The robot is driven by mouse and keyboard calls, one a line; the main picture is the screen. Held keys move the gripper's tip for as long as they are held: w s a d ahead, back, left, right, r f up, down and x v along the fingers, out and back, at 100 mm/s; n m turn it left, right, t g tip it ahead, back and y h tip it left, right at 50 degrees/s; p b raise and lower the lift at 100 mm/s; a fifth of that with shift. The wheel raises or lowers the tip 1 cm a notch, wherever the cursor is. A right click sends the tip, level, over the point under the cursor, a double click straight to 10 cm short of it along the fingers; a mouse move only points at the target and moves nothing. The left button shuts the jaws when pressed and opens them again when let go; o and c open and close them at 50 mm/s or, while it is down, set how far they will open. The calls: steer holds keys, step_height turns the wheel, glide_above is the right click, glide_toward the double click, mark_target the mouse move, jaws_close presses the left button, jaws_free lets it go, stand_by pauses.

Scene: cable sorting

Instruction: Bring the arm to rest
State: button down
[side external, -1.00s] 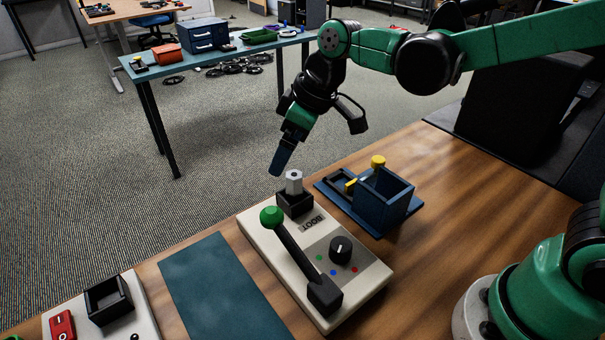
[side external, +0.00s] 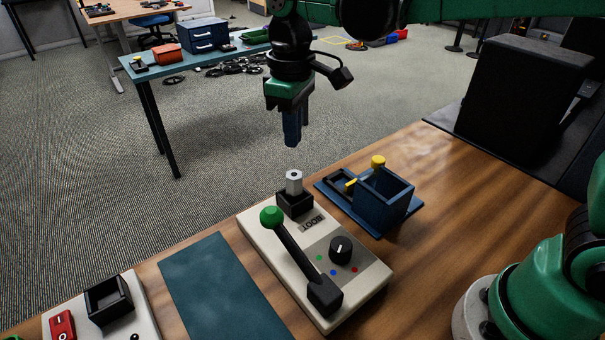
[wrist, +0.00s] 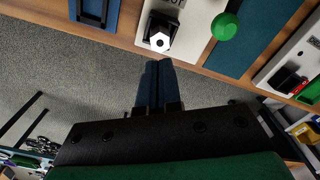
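My gripper (side external: 292,140) hangs in the air above the far edge of the table, with its fingers pointing down. In the wrist view my blue fingers (wrist: 157,70) lie side by side with nothing between them; the gripper is shut and empty. Below it, apart from it, a silver hex piece (side external: 294,181) stands upright in a black socket on the BOOT box (side external: 318,238). The hex piece also shows in the wrist view (wrist: 159,41), beyond the fingertips.
The box carries a green-knobbed lever (side external: 271,216) and a black dial (side external: 340,249). A blue bin (side external: 385,205) on a blue base stands to its right. A teal mat (side external: 222,290) and a white panel with a red switch (side external: 62,326) lie left. The air around the gripper is clear.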

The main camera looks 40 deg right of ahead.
mark_target(294, 175)
steer(key=shift+f, duration=1.8)
steer(key=shift+f, duration=1.4)
stand_by(0.6)
steer(key=shift+r, duration=3.5)
steer(key=shift+d, duration=0.1)
